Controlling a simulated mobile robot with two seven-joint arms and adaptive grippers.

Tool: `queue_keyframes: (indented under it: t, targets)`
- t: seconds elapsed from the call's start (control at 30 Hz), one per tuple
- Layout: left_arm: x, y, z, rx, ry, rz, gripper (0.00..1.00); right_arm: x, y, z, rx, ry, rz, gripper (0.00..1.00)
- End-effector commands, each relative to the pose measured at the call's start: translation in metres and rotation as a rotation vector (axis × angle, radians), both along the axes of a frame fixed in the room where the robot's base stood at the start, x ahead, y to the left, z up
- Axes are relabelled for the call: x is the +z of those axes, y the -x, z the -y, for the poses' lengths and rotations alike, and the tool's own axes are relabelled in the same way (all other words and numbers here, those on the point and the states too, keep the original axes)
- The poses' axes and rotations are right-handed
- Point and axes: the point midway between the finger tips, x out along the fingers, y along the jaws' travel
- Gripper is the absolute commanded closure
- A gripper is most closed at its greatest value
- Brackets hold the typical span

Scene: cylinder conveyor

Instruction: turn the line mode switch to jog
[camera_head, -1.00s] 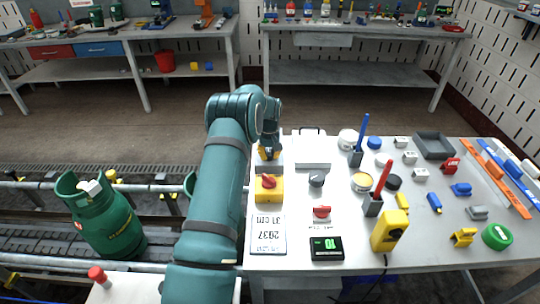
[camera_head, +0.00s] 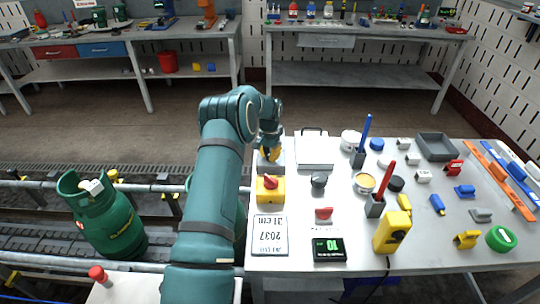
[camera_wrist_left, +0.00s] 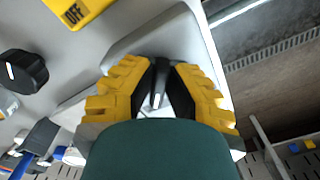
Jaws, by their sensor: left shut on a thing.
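A grey switch box (camera_head: 263,168) stands at the table's left edge, behind a yellow box with a red knob (camera_head: 270,184). My left gripper (camera_head: 270,153) is over the grey box, pointing down. In the left wrist view, its yellow fingers (camera_wrist_left: 160,84) are shut on a dark switch handle with a pale mark (camera_wrist_left: 157,90) on the grey housing (camera_wrist_left: 165,40). The fingers and wrist hide most of the handle and any position labels, so I cannot read its setting. My right gripper is not in view.
A black round knob (camera_head: 319,181), a red knob (camera_head: 323,214) and a display (camera_head: 329,249) are close by on the table. The yellow box with "OFF" (camera_wrist_left: 75,10) is beside the grey housing. A green gas cylinder (camera_head: 105,215) is on the conveyor at left.

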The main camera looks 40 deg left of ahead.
Motion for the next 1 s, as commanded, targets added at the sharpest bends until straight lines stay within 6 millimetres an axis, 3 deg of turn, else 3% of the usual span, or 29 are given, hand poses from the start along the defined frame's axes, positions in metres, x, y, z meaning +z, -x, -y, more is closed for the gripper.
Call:
queue_keyframes:
  t: [0.33, 0.8, 0.83, 0.9, 1.0]
  targets:
    - [-0.0025, 0.0015, -0.0003, -0.105, 0.003, -0.005, 1.00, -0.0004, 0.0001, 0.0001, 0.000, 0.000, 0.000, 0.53]
    - [-0.0025, 0.0014, -0.0003, -0.115, 0.003, -0.006, 1.00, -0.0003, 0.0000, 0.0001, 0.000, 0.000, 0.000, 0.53]
    - [-0.0025, 0.0014, -0.0003, -0.115, 0.003, -0.006, 0.75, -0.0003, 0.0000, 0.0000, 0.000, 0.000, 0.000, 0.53]
    - [-0.0022, 0.0013, -0.0004, -0.115, 0.003, -0.005, 0.56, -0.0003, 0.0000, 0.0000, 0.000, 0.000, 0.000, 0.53]
    - [-0.0015, 0.0009, -0.0006, -0.114, 0.002, -0.004, 0.56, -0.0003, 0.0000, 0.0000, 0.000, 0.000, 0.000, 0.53]
